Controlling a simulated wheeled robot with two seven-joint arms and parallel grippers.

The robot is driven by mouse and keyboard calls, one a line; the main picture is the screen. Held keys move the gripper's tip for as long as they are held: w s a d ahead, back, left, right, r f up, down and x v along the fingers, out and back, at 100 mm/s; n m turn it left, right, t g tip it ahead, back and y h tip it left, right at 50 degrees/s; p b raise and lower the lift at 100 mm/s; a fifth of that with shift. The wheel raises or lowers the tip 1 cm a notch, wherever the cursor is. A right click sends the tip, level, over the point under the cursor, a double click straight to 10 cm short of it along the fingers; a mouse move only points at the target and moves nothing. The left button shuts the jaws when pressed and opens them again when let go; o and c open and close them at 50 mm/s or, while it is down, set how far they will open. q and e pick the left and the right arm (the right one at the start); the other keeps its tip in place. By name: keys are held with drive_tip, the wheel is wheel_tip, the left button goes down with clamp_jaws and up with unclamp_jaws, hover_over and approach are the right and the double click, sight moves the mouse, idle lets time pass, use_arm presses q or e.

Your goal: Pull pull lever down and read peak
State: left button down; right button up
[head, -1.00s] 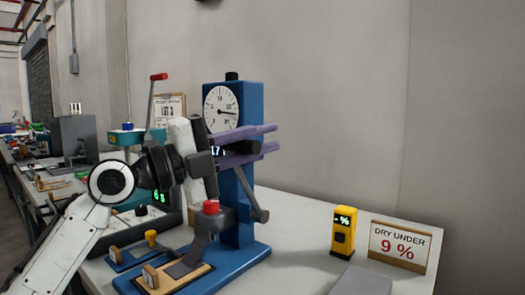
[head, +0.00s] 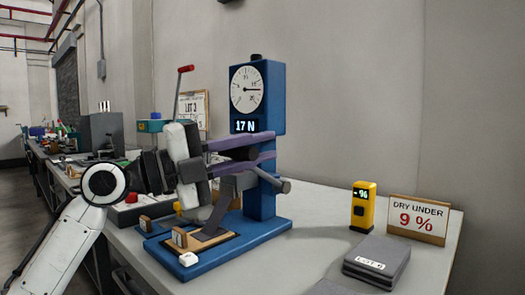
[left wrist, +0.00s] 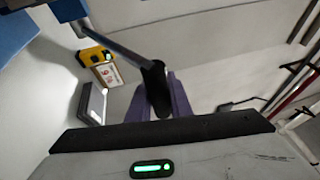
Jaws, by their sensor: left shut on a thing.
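The blue tester stand (head: 265,205) stands upright on its base near the front of the bench. Its round white dial (head: 247,90) is at the top, and the display (head: 245,126) below it reads 17 N. My left gripper (head: 262,148), with purple fingers, is in front of the column just below the display. It is shut on the lever's black grip (head: 238,154). In the left wrist view the fingers (left wrist: 168,95) hold the black grip (left wrist: 155,85) on the lever's metal rod (left wrist: 115,42). The gripper hides part of the column. My right gripper is out of view.
Grey slabs labelled LOT 6 (head: 375,262) lie at the front right. Other equipment (head: 190,105) is behind my left arm. Bare bench lies right of the base.

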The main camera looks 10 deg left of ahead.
use_arm(q)
drive_tip(key=shift+s+a+r+h, duration=0.15)
drive_tip(key=shift+s+a+r, duration=0.1)
drive_tip(key=shift+r, duration=0.35)
drive_tip(key=shift+s+a+r+h, duration=0.1)
drive_tip(key=shift+s+r+h, duration=0.1)
drive_tip(key=shift+r, duration=0.4)
drive_tip(key=c, duration=2)
unclamp_jaws()
drive_tip(key=o, duration=0.4)
drive_tip(key=shift+s+a+r, duration=0.1)
drive_tip(key=shift+s, duration=0.15)
drive_tip(key=v, duration=1)
drive_tip(key=shift+f, duration=0.4)
